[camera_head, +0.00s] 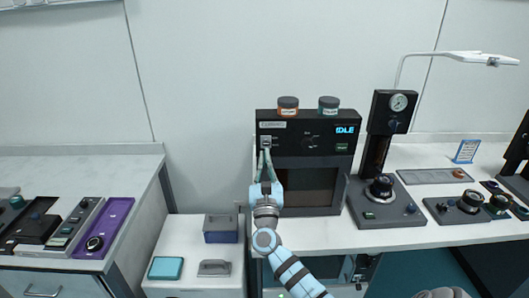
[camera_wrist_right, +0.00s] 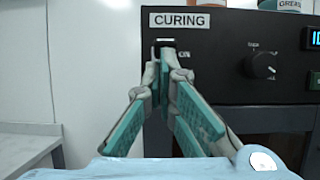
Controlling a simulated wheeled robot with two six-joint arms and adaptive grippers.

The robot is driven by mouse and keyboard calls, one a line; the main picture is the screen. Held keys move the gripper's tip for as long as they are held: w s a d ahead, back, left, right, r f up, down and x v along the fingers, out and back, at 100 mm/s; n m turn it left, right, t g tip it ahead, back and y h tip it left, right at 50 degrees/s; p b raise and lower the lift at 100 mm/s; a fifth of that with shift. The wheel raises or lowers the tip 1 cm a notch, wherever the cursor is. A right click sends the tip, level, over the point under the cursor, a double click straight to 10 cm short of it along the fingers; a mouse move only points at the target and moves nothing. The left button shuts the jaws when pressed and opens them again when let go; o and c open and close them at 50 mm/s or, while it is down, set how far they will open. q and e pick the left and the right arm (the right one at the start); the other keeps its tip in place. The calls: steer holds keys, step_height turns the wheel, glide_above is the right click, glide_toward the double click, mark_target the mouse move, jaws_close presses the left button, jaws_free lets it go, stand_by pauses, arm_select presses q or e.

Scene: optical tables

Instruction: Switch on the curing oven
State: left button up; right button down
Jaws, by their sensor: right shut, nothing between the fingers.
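The curing oven (camera_head: 318,160) is a black box with a dark door window, standing on the white bench. Its blue display (camera_head: 345,129) reads IDLE. In the right wrist view the oven's panel (camera_wrist_right: 220,85) carries a CURING label, a round knob (camera_wrist_right: 262,65) and a switch (camera_wrist_right: 165,42) with ON lettering beside it. My right gripper (camera_wrist_right: 165,55) is shut and empty, its fingertips just in front of the switch and hiding its lower part. Whether they touch it I cannot tell. In the head view the right gripper (camera_head: 265,152) is at the panel's left edge. My left gripper is not in view.
Two jars, one with an orange label (camera_head: 288,106) and one with a green label (camera_head: 329,106), stand on the oven. A gauge press (camera_head: 385,200) stands close to its right. A lower white cabinet with a dark box (camera_head: 221,229) and a teal box (camera_head: 166,268) is at left.

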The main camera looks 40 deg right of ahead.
steer(key=b+v, duration=0.4)
steer(key=v, duration=0.9)
steer(key=shift+f+b, duration=0.35)
steer(key=shift+f, duration=0.1)
